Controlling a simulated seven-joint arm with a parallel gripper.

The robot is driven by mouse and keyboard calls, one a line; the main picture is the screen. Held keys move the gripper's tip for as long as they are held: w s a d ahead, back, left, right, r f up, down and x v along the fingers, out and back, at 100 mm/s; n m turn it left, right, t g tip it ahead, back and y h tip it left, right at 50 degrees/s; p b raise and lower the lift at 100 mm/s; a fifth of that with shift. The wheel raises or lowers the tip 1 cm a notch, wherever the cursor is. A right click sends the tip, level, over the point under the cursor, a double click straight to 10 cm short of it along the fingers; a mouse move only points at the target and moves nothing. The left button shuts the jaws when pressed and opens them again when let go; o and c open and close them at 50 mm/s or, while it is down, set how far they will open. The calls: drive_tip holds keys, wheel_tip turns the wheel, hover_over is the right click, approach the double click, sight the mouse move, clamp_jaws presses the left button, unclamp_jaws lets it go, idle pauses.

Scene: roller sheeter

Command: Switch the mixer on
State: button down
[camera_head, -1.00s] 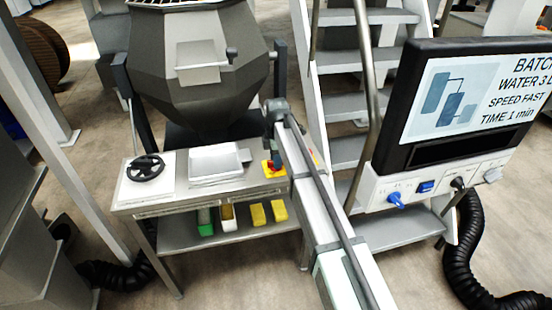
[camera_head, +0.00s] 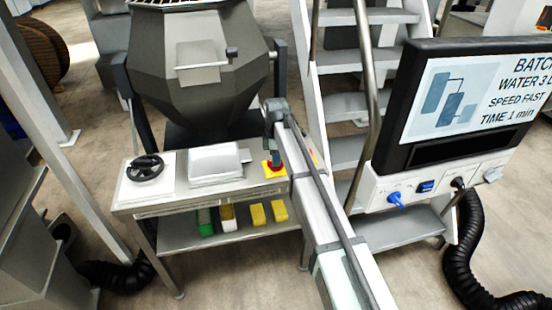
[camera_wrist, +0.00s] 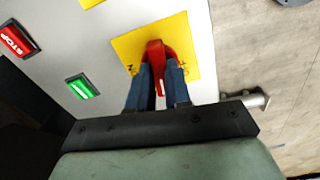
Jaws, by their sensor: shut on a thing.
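The mixer (camera_head: 195,70) is a dark grey faceted vessel behind the bench. Its red rotary switch (camera_wrist: 155,52) sits on a yellow plate (camera_wrist: 185,30) in the wrist view; in the head view the yellow plate (camera_head: 267,170) is at the bench's right end, partly hidden by my arm. My gripper (camera_wrist: 158,72) has blue fingers shut on the red switch handle, one finger on each side. The handle points roughly toward the gripper; some lettering on the plate is covered. A lit green button (camera_wrist: 82,87) and a red STOP button (camera_wrist: 17,40) are left of the switch.
A black handwheel (camera_head: 147,167) and a light grey box (camera_head: 214,163) are on the bench top. A screen panel (camera_head: 460,100) with a blue knob (camera_head: 396,198) stands at the right. Metal steps (camera_head: 345,110) rise behind my arm.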

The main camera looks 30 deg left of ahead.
drive_tip(key=m, duration=0.4)
drive_tip(key=shift+m, duration=0.3)
drive_tip(key=m, duration=0.3)
drive_tip(key=shift+m, duration=0.3)
drive_tip(key=m, duration=0.4)
drive_tip(key=shift+m, duration=2.1)
drive_tip(key=c, duration=1.1)
unclamp_jaws()
drive_tip(key=shift+o, duration=0.2)
